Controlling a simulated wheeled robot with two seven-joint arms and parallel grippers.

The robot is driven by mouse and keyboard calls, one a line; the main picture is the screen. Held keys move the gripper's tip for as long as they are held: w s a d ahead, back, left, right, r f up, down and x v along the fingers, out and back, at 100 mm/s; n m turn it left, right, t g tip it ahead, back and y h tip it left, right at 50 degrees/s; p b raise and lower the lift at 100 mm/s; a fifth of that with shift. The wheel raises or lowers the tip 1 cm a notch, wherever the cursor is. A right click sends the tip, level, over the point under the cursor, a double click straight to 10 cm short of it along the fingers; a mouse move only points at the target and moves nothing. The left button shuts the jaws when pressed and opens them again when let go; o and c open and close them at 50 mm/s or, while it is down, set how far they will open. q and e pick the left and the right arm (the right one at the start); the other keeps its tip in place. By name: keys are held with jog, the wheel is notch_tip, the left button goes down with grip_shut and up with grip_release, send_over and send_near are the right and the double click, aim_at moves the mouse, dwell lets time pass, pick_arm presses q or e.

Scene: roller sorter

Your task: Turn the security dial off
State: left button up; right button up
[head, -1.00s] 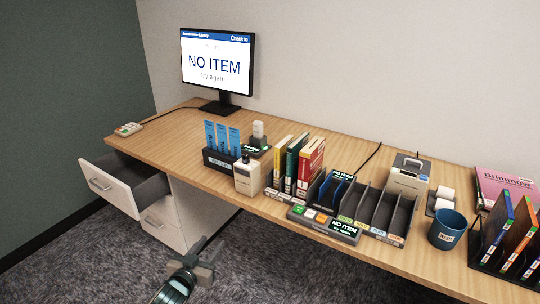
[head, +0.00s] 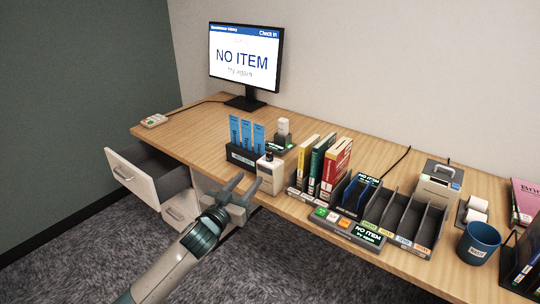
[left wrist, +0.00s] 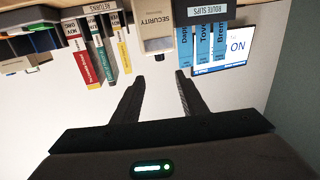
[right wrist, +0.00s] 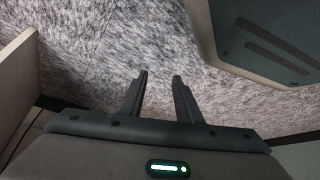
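The security box (head: 271,173) is a cream block with a dark knob on top, standing at the desk's front edge. In the left wrist view the box (left wrist: 157,22) shows upside down with the word SECURITY on its face; the dial setting cannot be read. My left gripper (head: 248,184) is open and empty, in front of and just left of the box, at about desk height. In the left wrist view my left gripper's fingers (left wrist: 170,82) are apart, short of the box. My right gripper (right wrist: 160,75) is open and empty above the carpet.
Blue route slips (head: 246,134) stand in a dark holder close left of the box. Several books (head: 320,163) stand to its right, then a sorter rack (head: 400,216) and a small panel (head: 347,228). An open drawer (head: 135,176) juts out at left. The monitor (head: 245,56) reads NO ITEM.

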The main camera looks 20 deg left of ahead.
aim_at(268, 157)
pick_arm(q)
jog(key=w, duration=0.5)
jog(key=w+d, duration=0.1)
jog(key=w, duration=0.5)
jog(key=w+d+p, duration=0.1)
jog(key=w, duration=0.4)
jog(key=shift+w+d, duration=0.1)
jog(key=shift+w, duration=0.05)
grip_shut()
